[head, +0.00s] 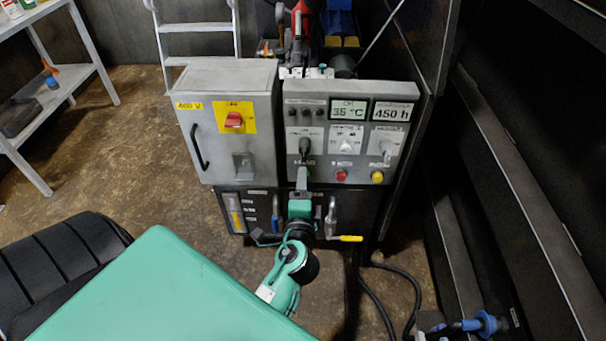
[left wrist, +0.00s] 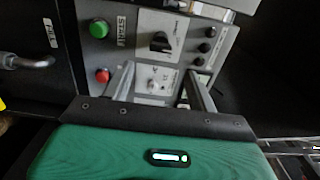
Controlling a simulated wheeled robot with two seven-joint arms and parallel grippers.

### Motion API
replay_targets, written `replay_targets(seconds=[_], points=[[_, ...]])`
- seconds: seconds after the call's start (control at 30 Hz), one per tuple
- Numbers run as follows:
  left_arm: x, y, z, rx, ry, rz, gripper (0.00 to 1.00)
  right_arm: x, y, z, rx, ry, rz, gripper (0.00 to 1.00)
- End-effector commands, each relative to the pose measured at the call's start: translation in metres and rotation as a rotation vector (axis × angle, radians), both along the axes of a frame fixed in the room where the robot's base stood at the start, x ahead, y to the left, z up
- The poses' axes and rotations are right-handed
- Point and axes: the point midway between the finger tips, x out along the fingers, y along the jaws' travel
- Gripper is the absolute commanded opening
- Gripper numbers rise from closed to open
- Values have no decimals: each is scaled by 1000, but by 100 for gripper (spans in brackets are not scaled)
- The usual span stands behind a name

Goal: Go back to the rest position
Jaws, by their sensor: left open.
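My left gripper (head: 303,178) is in front of the lower left of the grey control panel (head: 318,92), by a black rotary handle (head: 305,148). Its arm comes up from below in green and black. In the left wrist view the two grey fingers of my left gripper (left wrist: 162,88) are spread apart, with nothing held between them. Behind them is a panel face with a white dial (left wrist: 157,80), a black knob (left wrist: 160,42), a green button (left wrist: 98,29) and a red button (left wrist: 102,76). I cannot tell whether the fingers touch the panel. My right gripper is not in view.
A grey cabinet (head: 232,155) with a red switch (head: 233,120) stands left of the panel. Below are a yellow-handled lever (head: 350,238) and a black hose (head: 405,275). A white shelf (head: 60,95) stands far left. Open brown floor (head: 130,150) lies between shelf and cabinet.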

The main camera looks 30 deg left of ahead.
Motion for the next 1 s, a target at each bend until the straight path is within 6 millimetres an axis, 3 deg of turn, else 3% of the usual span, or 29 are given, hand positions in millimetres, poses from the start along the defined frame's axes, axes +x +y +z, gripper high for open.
replay_targets(seconds=[0.77,0.87,1.0], points=[[-9,-7,-1,-18,-2,-9,58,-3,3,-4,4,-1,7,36],[-12,-14,-8,-99,-9,-46,58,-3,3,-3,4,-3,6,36],[-24,-39,-27,-338,-17,-144,58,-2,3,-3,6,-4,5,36]])
